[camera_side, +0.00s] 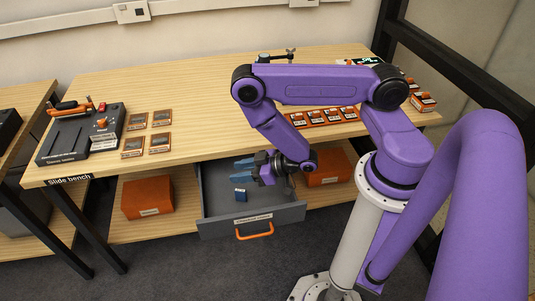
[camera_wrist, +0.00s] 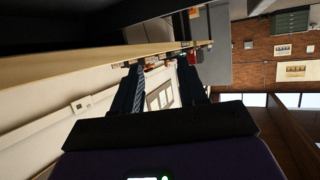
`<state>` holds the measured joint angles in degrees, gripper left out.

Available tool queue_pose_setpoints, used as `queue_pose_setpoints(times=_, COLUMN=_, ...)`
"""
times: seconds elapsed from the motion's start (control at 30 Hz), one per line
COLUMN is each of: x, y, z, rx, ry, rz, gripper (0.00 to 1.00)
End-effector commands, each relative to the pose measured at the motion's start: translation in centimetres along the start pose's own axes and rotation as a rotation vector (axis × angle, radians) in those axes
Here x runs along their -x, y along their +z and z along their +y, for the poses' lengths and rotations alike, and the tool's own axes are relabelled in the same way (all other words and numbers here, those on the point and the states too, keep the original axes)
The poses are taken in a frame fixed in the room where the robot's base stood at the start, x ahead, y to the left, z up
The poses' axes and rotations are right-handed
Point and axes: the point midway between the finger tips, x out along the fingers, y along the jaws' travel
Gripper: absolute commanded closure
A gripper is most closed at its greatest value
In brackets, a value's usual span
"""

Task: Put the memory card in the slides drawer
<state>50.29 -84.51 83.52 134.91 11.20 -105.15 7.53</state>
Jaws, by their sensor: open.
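A small blue card-like piece with a pale mark, which looks like the memory card (camera_side: 240,194), is inside the open grey drawer (camera_side: 217,229) under the bench. The drawer has an orange handle and a front label too small to read. My gripper (camera_side: 238,170) is over the drawer, its two blue-tipped fingers pointing left, apart and just above and behind the blue piece. In the wrist view, my gripper (camera_wrist: 158,88) shows its two dark fingers spread with nothing held between them. The blue piece does not show in the wrist view.
The slide bench (camera_side: 215,95) overhangs the back of the drawer. Orange boxes stand on the lower shelf, left (camera_side: 147,198) and right (camera_side: 328,168) of the drawer. Several framed slides (camera_side: 161,118) and a black device (camera_side: 66,138) lie on the bench top.

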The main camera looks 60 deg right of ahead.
Motion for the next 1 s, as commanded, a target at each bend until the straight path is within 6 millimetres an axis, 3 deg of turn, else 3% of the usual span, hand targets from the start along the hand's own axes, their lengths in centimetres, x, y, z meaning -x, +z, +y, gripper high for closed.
queue_pose_setpoints(times=0.17, x=-0.8, y=-1.0, z=-1.2, rx=0.000, ry=-0.023, rz=-0.042, gripper=0.58)
queue_pose_setpoints(times=0.37, x=-1.8, y=-3.6, z=-4.7, rx=0.013, ry=-0.091, rz=-0.189, gripper=0.58)
queue_pose_setpoints(times=0.53, x=-0.9, y=-5.9, z=-7.9, rx=0.048, ry=-0.161, rz=-0.334, gripper=0.58)
queue_pose_setpoints(times=0.77, x=3.0, y=-9.0, z=-11.5, rx=0.131, ry=-0.257, rz=-0.526, gripper=0.58)
queue_pose_setpoints(times=1.0, x=9.7, y=-11.8, z=-13.4, rx=0.259, ry=-0.344, rz=-0.718, gripper=0.58)
